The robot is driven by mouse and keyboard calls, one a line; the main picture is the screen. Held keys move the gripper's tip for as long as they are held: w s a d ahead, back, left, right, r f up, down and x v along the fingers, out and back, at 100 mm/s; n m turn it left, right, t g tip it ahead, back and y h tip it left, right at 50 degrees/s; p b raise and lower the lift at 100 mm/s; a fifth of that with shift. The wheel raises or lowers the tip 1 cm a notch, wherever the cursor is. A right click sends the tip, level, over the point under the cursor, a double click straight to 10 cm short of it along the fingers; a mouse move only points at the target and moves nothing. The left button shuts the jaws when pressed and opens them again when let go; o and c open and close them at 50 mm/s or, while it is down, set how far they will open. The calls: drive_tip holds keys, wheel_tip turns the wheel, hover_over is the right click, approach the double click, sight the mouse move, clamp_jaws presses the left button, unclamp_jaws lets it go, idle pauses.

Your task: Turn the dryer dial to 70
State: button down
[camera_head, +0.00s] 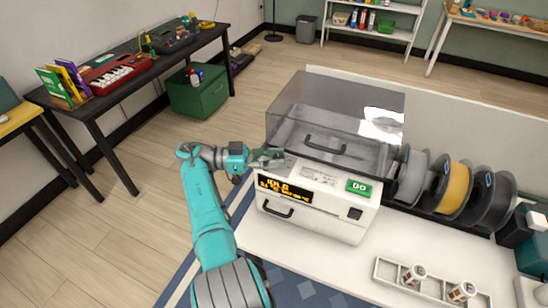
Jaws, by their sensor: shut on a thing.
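The dryer (335,220) is a white box with a smoky clear lid (330,112), on the white counter at the centre. Its front has an orange-lit display (286,190) with digits too small to read surely, a green GO button (358,188) and a dark handle. My teal arm reaches up from the bottom. My gripper (279,160) is at the dryer's front left upper edge, above the display, with its fingers shut on the dial. The dial itself is hidden behind the fingers.
Several filament spools (457,190) stand right of the dryer. A white tray (400,286) with small labelled cups is at front right. A black table (130,75) with a red keyboard and a green box (199,95) are at left. Open floor lies between.

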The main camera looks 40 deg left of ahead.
sight(275, 157)
drive_tip(key=c, duration=0.8)
unclamp_jaws()
drive_tip(key=shift+d+f, duration=0.1)
drive_tip(key=shift+f, duration=0.1)
drive_tip(key=shift+r, duration=0.15)
wheel_tip(275, 157, up, 10)
drive_tip(key=shift+f, duration=0.1)
